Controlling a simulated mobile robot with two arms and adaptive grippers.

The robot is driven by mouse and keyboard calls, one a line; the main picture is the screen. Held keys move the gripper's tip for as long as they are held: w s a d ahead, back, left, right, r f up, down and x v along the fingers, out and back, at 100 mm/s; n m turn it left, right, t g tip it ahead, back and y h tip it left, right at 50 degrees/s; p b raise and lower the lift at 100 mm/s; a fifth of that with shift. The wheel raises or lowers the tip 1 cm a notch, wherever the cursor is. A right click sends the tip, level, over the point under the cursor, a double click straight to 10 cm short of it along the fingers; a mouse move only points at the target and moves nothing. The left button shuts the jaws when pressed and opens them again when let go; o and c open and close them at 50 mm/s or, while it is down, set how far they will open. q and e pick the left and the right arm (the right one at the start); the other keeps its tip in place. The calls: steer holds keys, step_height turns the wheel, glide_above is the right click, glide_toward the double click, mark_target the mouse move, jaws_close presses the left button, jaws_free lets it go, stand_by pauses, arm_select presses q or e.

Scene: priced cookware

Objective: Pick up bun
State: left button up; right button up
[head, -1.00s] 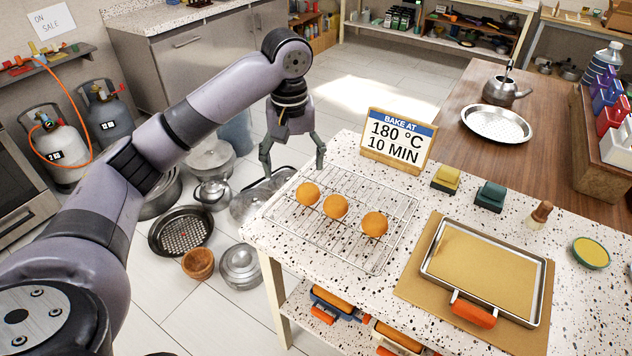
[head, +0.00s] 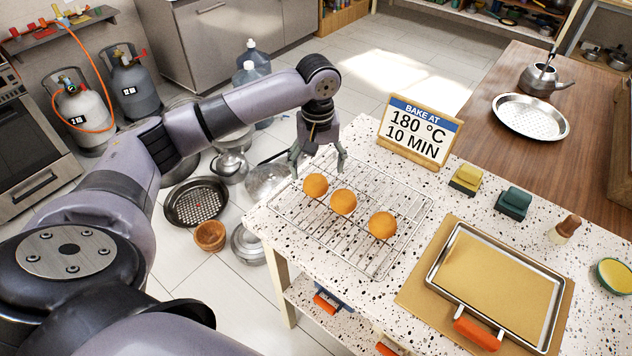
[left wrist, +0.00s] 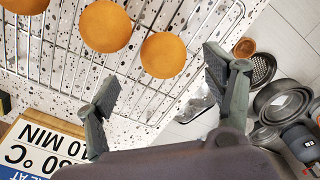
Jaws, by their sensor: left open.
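Three round orange-brown buns lie in a row on a wire cooling rack (head: 400,206) on the speckled table. In the head view they are the left bun (head: 316,185), the middle bun (head: 343,202) and the right bun (head: 382,225). My left gripper (head: 317,168) is open and empty, above the rack's far left edge, just behind the left bun. In the left wrist view the fingers (left wrist: 165,88) are spread wide, and the nearest bun (left wrist: 163,55) shows just beyond the gap between the fingertips. My right gripper is not in view.
A "BAKE AT 180 °C 10 MIN" sign (head: 418,130) stands right of my left gripper. A lined metal tray (head: 545,345) with orange handles lies on the table at right. Yellow (head: 467,180) and green (head: 513,203) blocks stand behind it. Pans (head: 196,201) sit on the floor at left.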

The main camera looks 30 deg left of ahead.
mark_target(316, 178)
arm_select(q)
steer(key=shift+f, duration=0.55)
steer(key=shift+a+f+p, duration=0.1)
steer(key=shift+f+p, duration=0.2)
steer(key=shift+f, duration=0.05)
steer(key=f, duration=0.1)
steer(key=f+p, duration=0.1)
steer(key=f, duration=0.1)
steer(key=shift+w+a+f, duration=0.1)
steer(key=shift+a+f, duration=0.1)
steer(key=shift+f, duration=0.5)
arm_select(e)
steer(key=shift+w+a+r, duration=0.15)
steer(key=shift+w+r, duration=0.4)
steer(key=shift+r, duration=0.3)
arm_select(q)
steer(key=c, duration=1.2)
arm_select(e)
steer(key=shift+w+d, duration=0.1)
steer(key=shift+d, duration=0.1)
